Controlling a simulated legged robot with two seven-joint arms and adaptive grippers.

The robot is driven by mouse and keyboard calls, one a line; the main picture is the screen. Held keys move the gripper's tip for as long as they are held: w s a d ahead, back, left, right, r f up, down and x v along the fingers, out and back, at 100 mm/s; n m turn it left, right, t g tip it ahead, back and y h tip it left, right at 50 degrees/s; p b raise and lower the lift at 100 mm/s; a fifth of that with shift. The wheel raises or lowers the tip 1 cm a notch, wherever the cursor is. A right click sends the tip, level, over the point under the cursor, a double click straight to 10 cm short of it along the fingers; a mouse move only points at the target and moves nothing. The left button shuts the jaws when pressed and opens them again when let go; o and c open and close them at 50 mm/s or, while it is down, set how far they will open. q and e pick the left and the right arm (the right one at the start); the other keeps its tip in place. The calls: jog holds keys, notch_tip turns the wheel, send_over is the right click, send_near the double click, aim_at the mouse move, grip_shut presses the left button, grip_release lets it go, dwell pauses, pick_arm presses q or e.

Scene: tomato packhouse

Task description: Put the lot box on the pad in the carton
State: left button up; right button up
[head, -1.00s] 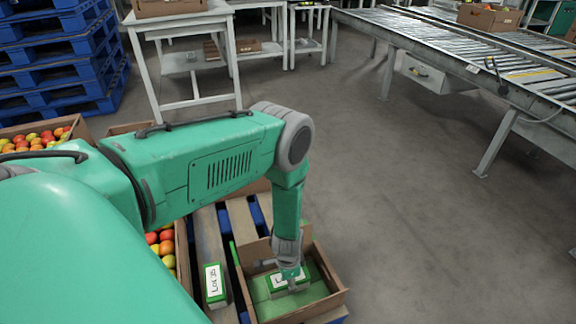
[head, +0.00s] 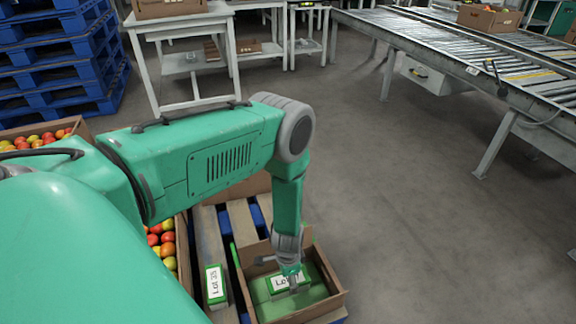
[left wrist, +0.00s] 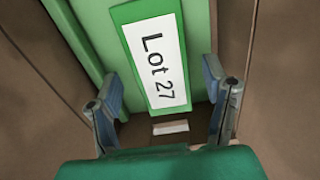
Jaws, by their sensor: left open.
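The lot box (head: 283,284) is green with a white label and lies inside the open carton (head: 318,304), over the green pad (head: 313,283). In the left wrist view the box (left wrist: 150,50) reads "Lot 27", with the pad (left wrist: 75,30) beside it. My left gripper (head: 292,278) is low in the carton at the box and partly covers the label. In the left wrist view its fingers (left wrist: 165,88) are open, one on each side of the box's near end, with gaps visible. My right gripper is not in view.
Another green box (head: 214,287), labelled "Lot 35", lies on the pallet slats (head: 208,240) left of the carton. A fruit crate (head: 183,255) stands farther left. A roller conveyor (head: 460,60) runs at the upper right. The floor (head: 400,200) between is clear.

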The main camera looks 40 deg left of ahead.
pick_arm(q)
notch_tip(320, 180, up, 7)
jog(key=p, duration=0.2)
jog(key=shift+r+p, duration=0.2)
jog(key=shift+p, duration=0.1)
jog(key=s+d+r+n, duration=0.2)
jog(key=s+d+r, duration=0.1)
jog(key=s+r, duration=0.4)
jog(key=s+d+r+n, duration=0.2)
jog(key=s+r, duration=0.5)
jog(key=s, duration=0.4)
jog(key=shift+s+d+r+n+t, duration=0.2)
jog(key=shift+s+d+n+t, duration=0.15)
jog(key=shift+d, duration=0.2)
